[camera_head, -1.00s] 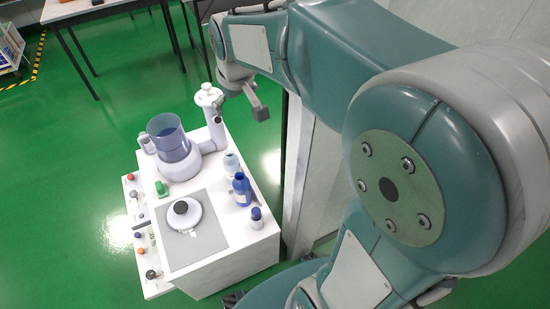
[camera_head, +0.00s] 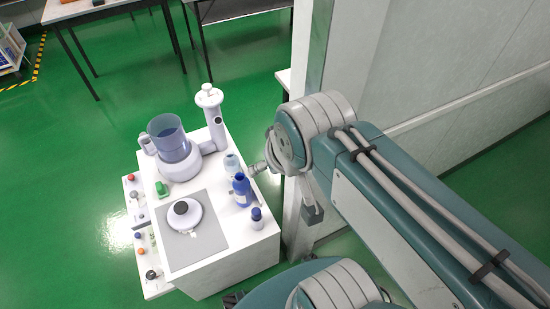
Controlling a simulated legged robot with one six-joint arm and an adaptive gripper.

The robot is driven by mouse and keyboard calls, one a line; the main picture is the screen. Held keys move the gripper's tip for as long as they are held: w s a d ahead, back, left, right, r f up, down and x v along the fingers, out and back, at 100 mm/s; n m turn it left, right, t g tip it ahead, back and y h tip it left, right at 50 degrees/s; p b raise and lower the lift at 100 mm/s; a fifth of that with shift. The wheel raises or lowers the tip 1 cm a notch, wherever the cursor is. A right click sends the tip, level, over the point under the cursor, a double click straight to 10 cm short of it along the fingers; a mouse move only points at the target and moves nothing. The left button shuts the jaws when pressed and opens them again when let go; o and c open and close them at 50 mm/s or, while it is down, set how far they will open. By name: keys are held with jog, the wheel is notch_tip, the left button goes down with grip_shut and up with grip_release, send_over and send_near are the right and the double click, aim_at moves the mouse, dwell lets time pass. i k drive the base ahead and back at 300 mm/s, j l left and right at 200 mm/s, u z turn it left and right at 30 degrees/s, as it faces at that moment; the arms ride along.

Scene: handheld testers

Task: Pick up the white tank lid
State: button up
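A round white lid (camera_head: 184,217) with a dark knob lies on a grey mat (camera_head: 211,250) on the white cabinet top. A device with a clear blue cylindrical tank (camera_head: 170,141) stands behind it, on the same top. My gripper (camera_head: 313,212) is to the right of the cabinet, clear of the lid, and partly hidden by my own arm. Only small grey parts of it show, so its opening cannot be judged. Nothing is visibly held in it.
A blue bottle (camera_head: 242,190), a pale bottle (camera_head: 232,164) and a small blue-capped bottle (camera_head: 257,218) stand right of the mat. A green object (camera_head: 162,189) is at left. A white column (camera_head: 212,114) rises at the back. A pale wall panel (camera_head: 345,60) stands right of the cabinet.

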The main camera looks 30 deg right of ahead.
aim_at(183, 212)
jog(key=j+z, duration=0.2)
jog(key=j, duration=0.45)
jog(key=k+j+z, duration=0.15)
jog(key=j, duration=0.45)
jog(key=i+j+z, duration=0.15)
jog(key=j, duration=0.15)
jog(key=j+z, duration=0.1)
jog(key=j, duration=0.25)
jog(key=i+j+z, duration=0.15)
jog(key=j, duration=0.2)
